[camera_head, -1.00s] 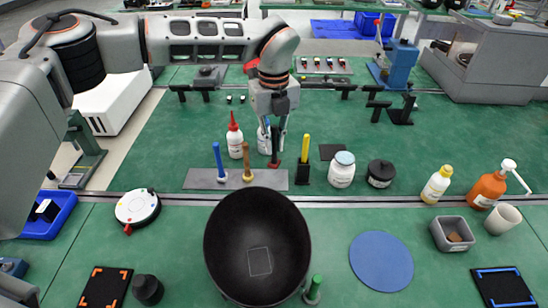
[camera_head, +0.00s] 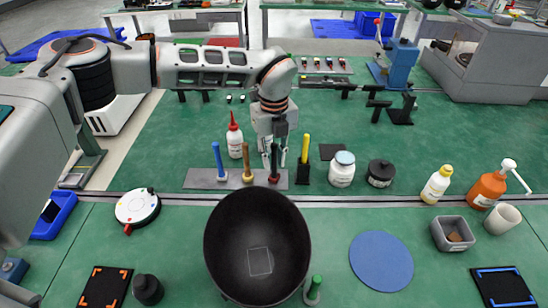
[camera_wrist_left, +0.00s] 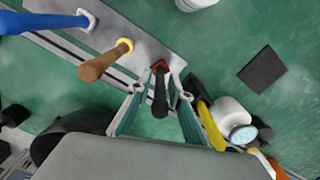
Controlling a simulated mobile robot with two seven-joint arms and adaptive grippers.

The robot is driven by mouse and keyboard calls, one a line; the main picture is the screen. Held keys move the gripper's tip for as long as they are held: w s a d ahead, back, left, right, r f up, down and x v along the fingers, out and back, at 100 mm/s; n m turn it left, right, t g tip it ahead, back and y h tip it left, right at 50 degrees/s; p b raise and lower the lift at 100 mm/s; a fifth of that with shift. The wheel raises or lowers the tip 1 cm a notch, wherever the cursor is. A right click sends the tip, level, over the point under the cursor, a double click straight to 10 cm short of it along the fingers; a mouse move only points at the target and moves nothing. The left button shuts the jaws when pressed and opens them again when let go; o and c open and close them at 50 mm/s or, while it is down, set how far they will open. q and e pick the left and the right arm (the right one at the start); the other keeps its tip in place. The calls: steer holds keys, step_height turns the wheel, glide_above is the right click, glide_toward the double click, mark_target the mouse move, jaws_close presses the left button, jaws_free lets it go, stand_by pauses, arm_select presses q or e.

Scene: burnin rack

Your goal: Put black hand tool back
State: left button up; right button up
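The black hand tool (camera_head: 274,158) stands upright at the right end of the grey holder plate (camera_head: 205,180), its red collar at the plate. In the left wrist view the tool (camera_wrist_left: 160,98) rises between my fingers, with a gap on each side. My left gripper (camera_head: 274,160) is open around it, pointing down; it also shows in the left wrist view (camera_wrist_left: 159,90). A blue-handled tool (camera_head: 218,160) and a brown-handled tool (camera_head: 247,163) stand on the same plate. My right gripper is not in view.
A yellow-handled tool in a black stand (camera_head: 304,174) is close on the right. A red-capped bottle (camera_head: 234,138) stands behind the plate. A large black bowl (camera_head: 225,245) is in front. A white jar (camera_head: 342,172) stands further right.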

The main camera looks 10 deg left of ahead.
arm_select(q)
steer(key=shift+r, duration=0.1)
step_height(320, 180, up, 12)
steer(key=shift+r, duration=0.15)
stand_by(0.6)
steer(key=shift+s, duration=0.1)
